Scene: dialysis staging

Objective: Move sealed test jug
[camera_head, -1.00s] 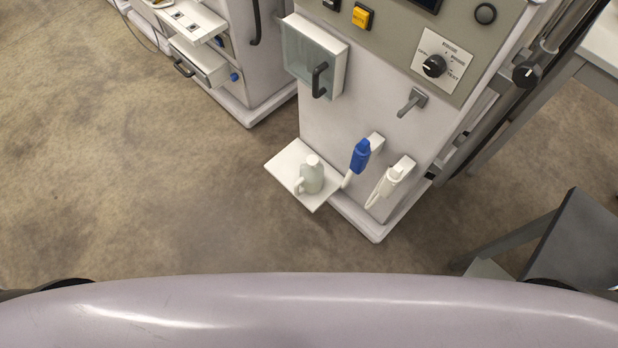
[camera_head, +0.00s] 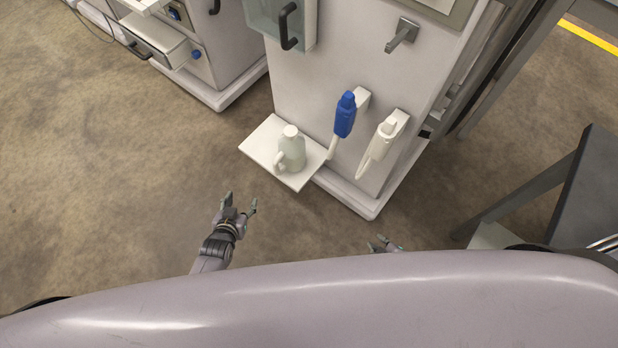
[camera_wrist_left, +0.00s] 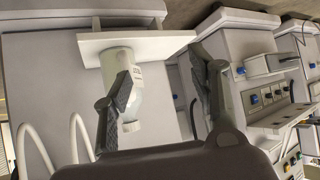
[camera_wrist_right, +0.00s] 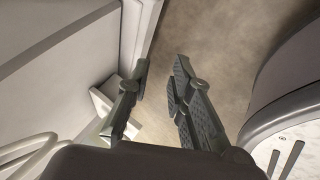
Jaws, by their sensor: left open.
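The pale jug (camera_head: 291,152) with a white cap and a side handle stands upright on a white shelf (camera_head: 262,150) low on the machine. My left gripper (camera_head: 241,203) is open and empty, in front of the shelf and to the left of the jug, apart from it. In the left wrist view the jug (camera_wrist_left: 134,90) shows partly behind one finger of that gripper (camera_wrist_left: 165,85). My right gripper (camera_head: 382,244) is mostly hidden by my own body in the head view. In the right wrist view its fingers (camera_wrist_right: 161,75) are apart with nothing between them.
A blue connector (camera_head: 345,115) and a white connector (camera_head: 383,140) with hoses hang right of the shelf on the machine (camera_head: 345,60). Another machine (camera_head: 215,60) stands at the back left. A dark table (camera_head: 590,195) is at the right. Floor at left is clear.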

